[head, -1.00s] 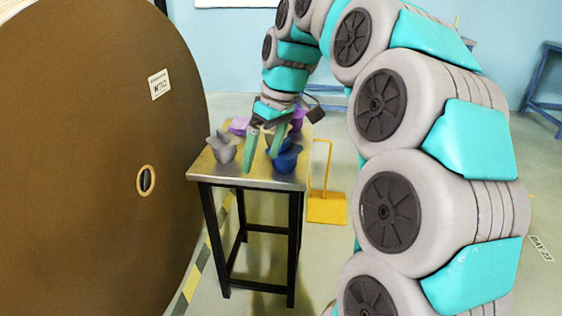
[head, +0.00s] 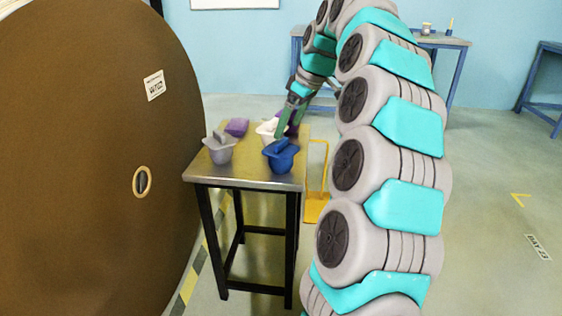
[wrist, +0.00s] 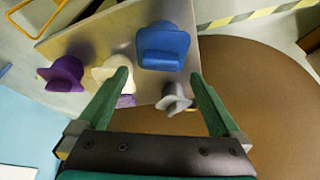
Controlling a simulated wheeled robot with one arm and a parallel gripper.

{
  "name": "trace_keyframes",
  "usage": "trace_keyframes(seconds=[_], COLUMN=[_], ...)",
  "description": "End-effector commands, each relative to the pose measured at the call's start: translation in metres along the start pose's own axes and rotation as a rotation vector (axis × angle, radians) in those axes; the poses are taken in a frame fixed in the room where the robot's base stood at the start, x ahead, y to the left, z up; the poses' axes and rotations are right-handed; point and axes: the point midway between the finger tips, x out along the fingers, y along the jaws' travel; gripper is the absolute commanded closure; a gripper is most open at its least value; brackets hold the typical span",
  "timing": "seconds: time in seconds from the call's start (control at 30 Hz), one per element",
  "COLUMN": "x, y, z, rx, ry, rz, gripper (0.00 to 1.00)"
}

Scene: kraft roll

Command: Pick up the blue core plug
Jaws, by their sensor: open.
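The blue core plug (head: 281,156) stands on the metal-topped table (head: 245,178), near its right front in the head view. In the wrist view the blue plug (wrist: 163,46) lies beyond the fingertips, between their lines, with nothing touching it. My gripper (head: 284,122) is open and empty above the far right part of the table, behind the blue plug in the head view. Its two green fingers (wrist: 160,75) spread wide in the wrist view. The left fingertip overlaps the white plug in that picture; I cannot tell whether they touch.
A grey plug (head: 219,148), a white plug (head: 267,130) and purple pieces (head: 237,127) share the tabletop. The huge brown roll (head: 90,170) stands close at the table's left. A yellow frame (head: 316,200) stands at its right. The floor farther right is open.

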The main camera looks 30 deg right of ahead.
Motion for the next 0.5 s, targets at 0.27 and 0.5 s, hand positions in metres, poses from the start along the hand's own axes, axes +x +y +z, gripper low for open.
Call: trace_keyframes(seconds=[0.27, 0.5], x=[0.025, 0.050], y=[-0.003, -0.002], z=[0.001, 0.001], rx=[0.001, 0.001], ry=[-0.003, 0.000], rz=[-0.004, -0.001], gripper=[0.00, 0.00])
